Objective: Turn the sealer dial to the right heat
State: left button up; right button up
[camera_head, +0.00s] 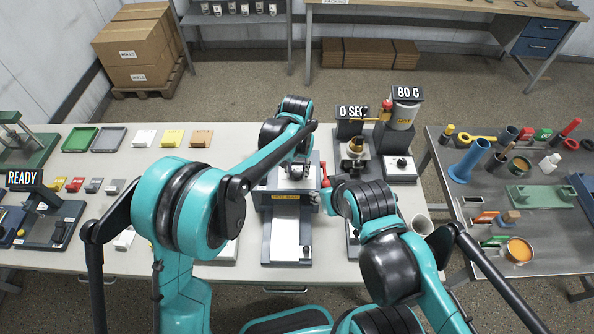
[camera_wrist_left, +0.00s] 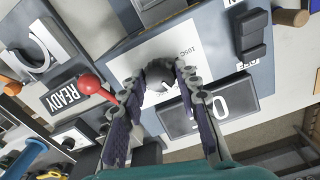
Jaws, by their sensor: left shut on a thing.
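The sealer (camera_head: 272,200) stands at the middle of the light table, with a white strip on its front. My left gripper (camera_head: 293,170) is over its top. In the left wrist view, my left gripper (camera_wrist_left: 162,78) is shut on the dark dial (camera_wrist_left: 158,66), one finger on each side. The dial sits on a white panel (camera_wrist_left: 188,48) with small heat marks; its exact setting is too small to read. My right arm reaches in beside the sealer; its jaws are hidden in the head view.
A red-knobbed lever (camera_wrist_left: 91,84) is close beside the left fingers. A display reading 0 (camera_wrist_left: 212,112) lies on their other side. Right of the sealer stands a machine with an 80 C sign (camera_head: 408,93). Several small coloured blocks and trays (camera_head: 80,139) lie to the left.

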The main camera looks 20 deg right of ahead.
aim_at(296, 173)
dwell(0.4)
pick_arm(q)
jog(key=o, duration=1.2)
jog(key=shift+c, duration=0.2)
notch_tip(296, 173, up, 12)
